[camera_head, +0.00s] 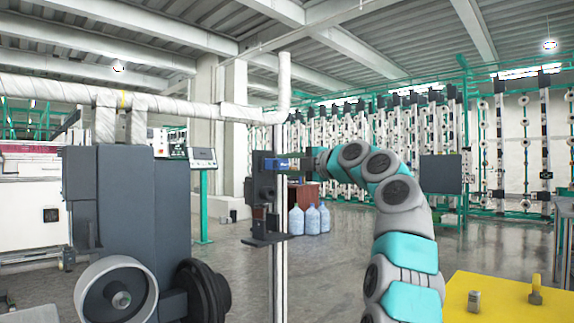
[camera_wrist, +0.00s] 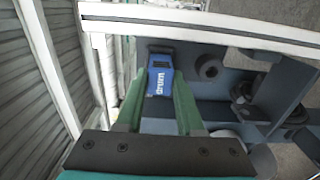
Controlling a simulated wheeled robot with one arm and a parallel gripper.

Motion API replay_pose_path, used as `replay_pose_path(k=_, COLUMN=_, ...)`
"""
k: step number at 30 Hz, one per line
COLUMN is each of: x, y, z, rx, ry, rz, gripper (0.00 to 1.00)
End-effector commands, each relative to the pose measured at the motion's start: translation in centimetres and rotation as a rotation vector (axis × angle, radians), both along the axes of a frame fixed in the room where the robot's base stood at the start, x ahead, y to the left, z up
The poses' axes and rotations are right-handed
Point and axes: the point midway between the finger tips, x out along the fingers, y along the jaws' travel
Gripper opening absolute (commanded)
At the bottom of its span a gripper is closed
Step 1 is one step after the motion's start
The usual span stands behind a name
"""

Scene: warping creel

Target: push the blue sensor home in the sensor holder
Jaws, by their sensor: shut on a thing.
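The blue sensor (camera_wrist: 160,78), with white lettering reading "drum", sits between the green fingers of my gripper (camera_wrist: 157,90) in the wrist view. My gripper is shut on it. In the head view the blue sensor (camera_head: 283,163) lies level, its left end against the dark sensor holder (camera_head: 263,190) on a pale upright post. My gripper (camera_head: 296,163) reaches it from the right. In the wrist view the sensor's far end meets the dark holder (camera_wrist: 188,52). How deep it sits is hidden.
A grey machine with a handwheel (camera_head: 118,290) stands left of the holder. Blue water bottles (camera_head: 311,218) stand on the floor behind. In the wrist view a dark round knob (camera_wrist: 209,67) is just right of the sensor.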

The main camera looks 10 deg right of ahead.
Motion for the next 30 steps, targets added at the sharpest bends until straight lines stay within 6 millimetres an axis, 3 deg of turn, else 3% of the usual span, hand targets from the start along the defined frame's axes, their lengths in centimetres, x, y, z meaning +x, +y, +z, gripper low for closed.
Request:
replay_pose_path(k=28, x=0.90, y=0.64, z=0.21, rx=-0.001, ry=-0.002, rz=-0.001, gripper=0.00)
replay_pose_path(k=29, x=0.86, y=0.62, z=0.15, rx=-0.001, ry=-0.002, rz=-0.001, gripper=0.40)
replay_pose_path(k=30, x=0.84, y=0.63, z=0.13, rx=-0.001, ry=-0.002, rz=-0.001, gripper=0.44)
